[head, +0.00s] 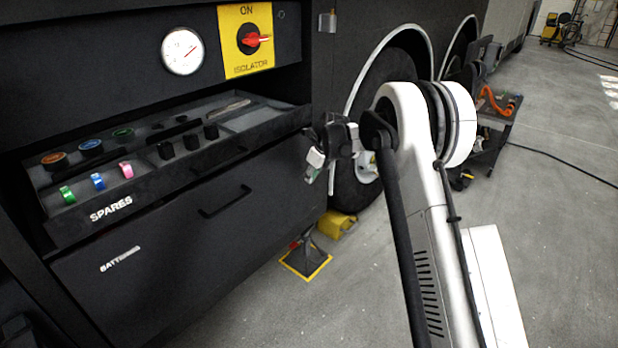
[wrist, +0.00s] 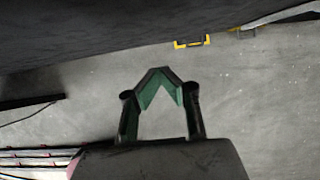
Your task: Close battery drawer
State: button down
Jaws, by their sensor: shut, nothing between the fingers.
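The battery drawer (head: 160,255) is the black lower drawer in the head view, labelled with partly readable white letters, with a black bar handle (head: 225,201). Its front stands out from the cabinet below the spares drawer; how far it is out is hard to tell. My gripper (head: 313,168) is beside the right end of the drawer fronts, in front of the wheel, apart from the handle. In the wrist view the green-padded fingers (wrist: 160,80) meet at their tips, shut and empty, above the floor. A dark panel fills the top of that view.
The open spares drawer (head: 112,209) above holds coloured rings, caps and black knobs. A gauge (head: 182,51) and a red isolator switch (head: 253,40) are on the panel. A yellow wheel chock (head: 336,224) and a yellow-edged stand (head: 306,262) are on the floor.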

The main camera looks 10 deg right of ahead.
jog(key=s+d+r+n+p, duration=0.2)
jog(key=s+d+r+n, duration=0.1)
jog(key=s+r, duration=0.55)
jog(key=s+d+r+n+p, duration=0.25)
jog(key=s+r, duration=0.35)
jog(key=r, duration=0.6)
jog(key=s+r+n+t+h+p, duration=0.1)
jog(key=s+r+n, duration=0.3)
jog(key=s, duration=0.3)
jog(key=s+r+n+t+h, duration=0.1)
jog(key=s+r+n, duration=0.35)
jog(key=s, duration=0.25)
jog(key=s+d+f+n+t+p, duration=0.1)
jog(key=s+n, duration=0.5)
jog(key=s, duration=0.7)
jog(key=s+n+t+h+p, duration=0.1)
jog(key=s+n+p, duration=0.1)
jog(key=s+n, duration=0.5)
jog(key=s, duration=0.5)
jog(key=shift+s+d+f, duration=0.35)
